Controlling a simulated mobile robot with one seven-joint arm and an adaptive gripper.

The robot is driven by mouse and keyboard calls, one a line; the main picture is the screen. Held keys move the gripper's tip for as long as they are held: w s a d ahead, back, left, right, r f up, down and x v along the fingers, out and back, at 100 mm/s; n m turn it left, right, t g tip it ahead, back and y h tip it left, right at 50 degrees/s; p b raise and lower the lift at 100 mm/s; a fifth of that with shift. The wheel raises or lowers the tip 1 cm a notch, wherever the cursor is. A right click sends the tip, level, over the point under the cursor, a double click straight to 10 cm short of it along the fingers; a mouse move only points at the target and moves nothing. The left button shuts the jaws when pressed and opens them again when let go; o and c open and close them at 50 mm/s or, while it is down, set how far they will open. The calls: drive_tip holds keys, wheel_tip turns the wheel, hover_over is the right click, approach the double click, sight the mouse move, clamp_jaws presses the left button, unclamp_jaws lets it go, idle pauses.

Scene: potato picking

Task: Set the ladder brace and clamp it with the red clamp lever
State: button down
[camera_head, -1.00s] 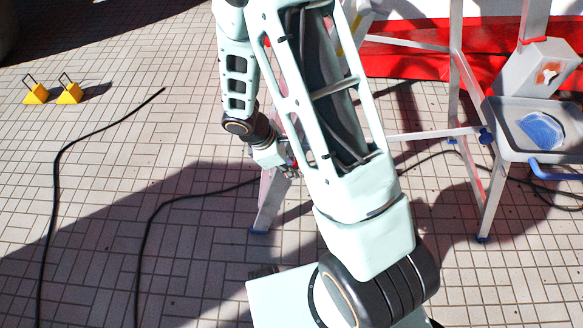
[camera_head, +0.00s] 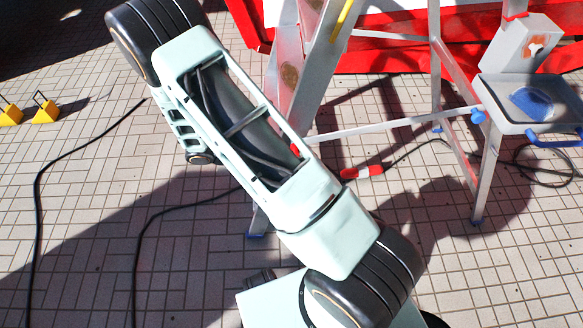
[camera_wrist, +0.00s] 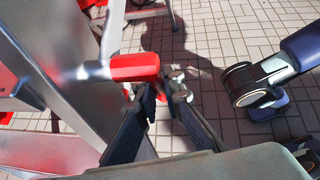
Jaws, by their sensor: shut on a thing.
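The aluminium stepladder (camera_head: 302,95) stands open at centre right of the head view. A pale brace bar (camera_head: 395,124) crosses between its two sides, with a blue fitting (camera_head: 478,117) at the right end. In the head view my arm hides the gripper.
A tray (camera_head: 510,92) with a blue patch and a grey box (camera_head: 520,45) stand at the ladder's right. A red and white connector (camera_head: 362,172) and black cables (camera_head: 140,225) lie on the tiles. Yellow blocks (camera_head: 45,108) stand far left. The left floor is mostly clear.

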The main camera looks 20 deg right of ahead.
drive_tip(key=shift+s+d+r+n+g+h+b, duration=0.2)
drive_tip(key=shift+d+r+g+h+b, duration=0.4)
drive_tip(key=shift+h, duration=0.75)
drive_tip(key=shift+s+d+r+n+g+h+b, duration=0.1)
drive_tip(key=shift+s+d+n+h+b, duration=0.25)
drive_tip(key=shift+h+b, duration=0.85)
drive_tip(key=shift+s+d+r+n+g+h+b, duration=0.1)
drive_tip(key=shift+d+r+g+h+b, duration=0.35)
drive_tip(key=shift+h, duration=1.1)
drive_tip(key=shift+d, duration=0.15)
drive_tip(key=c, duration=2)
unclamp_jaws()
drive_tip(key=shift+c, duration=0.2)
drive_tip(key=v, duration=1.2)
drive_tip(key=shift+s, duration=0.1)
drive_tip(key=shift+c, duration=0.4)
